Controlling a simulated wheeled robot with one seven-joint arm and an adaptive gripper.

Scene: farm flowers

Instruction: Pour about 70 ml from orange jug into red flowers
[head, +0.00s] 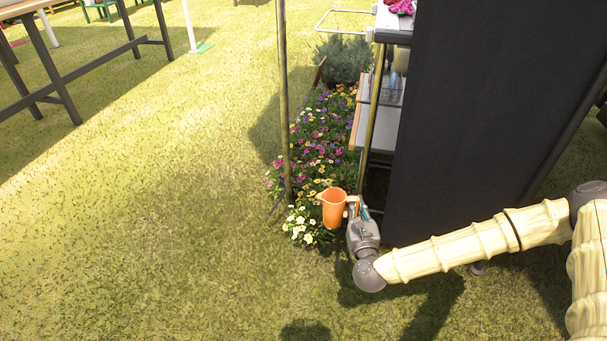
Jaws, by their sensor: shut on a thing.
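The orange jug (334,210) is upright in the head view, a little right of the middle. My gripper (353,205) is shut on it at its right side, where the handle is. The jug is held over the near end of a flower bed, just right of a clump of white and pale yellow flowers (300,226). Pink and reddish flowers (275,180) mix with yellow and purple ones further up the bed. I cannot tell which of them are the red flowers. The inside of the jug is too small to show a liquid level.
A thin metal pole (284,100) stands at the bed's left edge. A large dark panel (480,100) and a shelf unit (372,128) stand right of the bed. A grey-green bush (343,58) is at its far end. The grass (150,220) on the left is clear.

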